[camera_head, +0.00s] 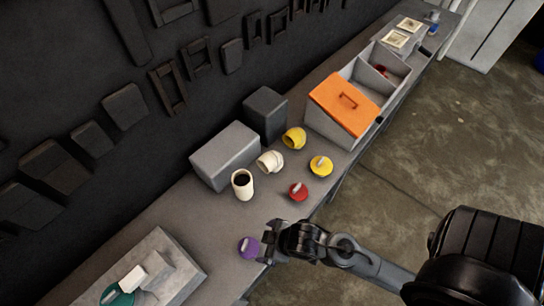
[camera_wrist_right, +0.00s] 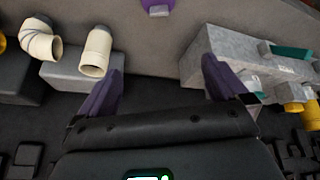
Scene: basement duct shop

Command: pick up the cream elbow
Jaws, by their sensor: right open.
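The cream elbow (camera_head: 270,161) lies on the bench in front of a grey box, next to an upright, open-topped cream pipe piece (camera_head: 243,185). In the right wrist view the elbow (camera_wrist_right: 42,40) is at the upper left, with the cream pipe piece (camera_wrist_right: 96,52) beside it. My right gripper (camera_head: 268,245) is by the bench's front edge, close to a purple knobbed cap (camera_head: 248,247), well short of the elbow. Its two fingers are spread with nothing between them in the right wrist view (camera_wrist_right: 160,68). My left gripper is not in view.
A yellow elbow (camera_head: 294,139), a yellow cap (camera_head: 320,166) and a red cap (camera_head: 298,191) lie nearby. Grey boxes (camera_head: 225,156) stand behind the cream pieces. An orange-lidded bin (camera_head: 345,103) is farther along; a grey tray (camera_head: 190,270) is at lower left.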

